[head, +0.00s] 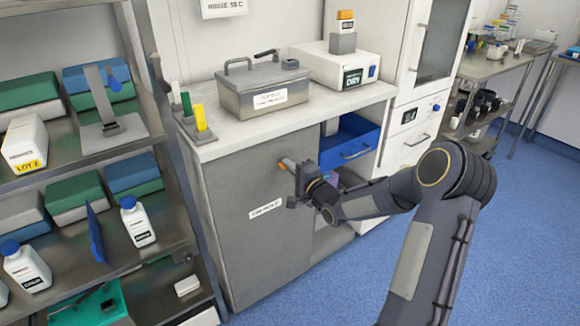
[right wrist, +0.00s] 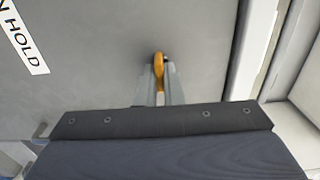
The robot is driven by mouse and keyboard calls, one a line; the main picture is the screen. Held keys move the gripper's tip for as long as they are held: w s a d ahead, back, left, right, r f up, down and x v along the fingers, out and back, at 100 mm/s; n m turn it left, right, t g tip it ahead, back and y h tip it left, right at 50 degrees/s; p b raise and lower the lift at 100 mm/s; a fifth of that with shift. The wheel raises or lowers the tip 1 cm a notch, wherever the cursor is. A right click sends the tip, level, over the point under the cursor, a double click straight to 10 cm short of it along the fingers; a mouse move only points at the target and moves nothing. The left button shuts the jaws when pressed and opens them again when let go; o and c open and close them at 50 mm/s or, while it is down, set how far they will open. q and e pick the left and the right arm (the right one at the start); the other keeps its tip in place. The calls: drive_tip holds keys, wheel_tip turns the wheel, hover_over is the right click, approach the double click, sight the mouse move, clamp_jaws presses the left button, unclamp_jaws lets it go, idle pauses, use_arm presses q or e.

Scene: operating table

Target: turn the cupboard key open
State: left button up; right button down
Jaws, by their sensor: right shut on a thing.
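The grey cupboard (head: 236,176) stands under the white counter, and its door is closed. The key (right wrist: 159,68) has an orange-yellow head and sits at the door in the right wrist view. In the head view the key (head: 285,164) shows as a small orange piece at the right part of the door. My right gripper (head: 294,168) reaches it from the right. In the right wrist view its two fingers (right wrist: 159,88) are shut on the key's head. The key's shaft and the lock are hidden. My left gripper is not in view.
A label (head: 266,208) is on the door. An open blue drawer (head: 349,141) is to the right of the cupboard. A metal box (head: 262,88) and a white device (head: 335,64) stand on the counter (head: 250,127). Shelves with bottles (head: 138,222) are at left. Blue floor is clear at right.

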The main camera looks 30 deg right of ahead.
idle(0.3)
drive_tip(key=c, duration=1.6)
unclamp_jaws()
drive_tip(key=shift+o, duration=0.2)
drive_tip(key=s, duration=0.7)
drive_tip(key=shift+s+d+p, duration=0.35)
drive_tip(key=shift+s, duration=0.05)
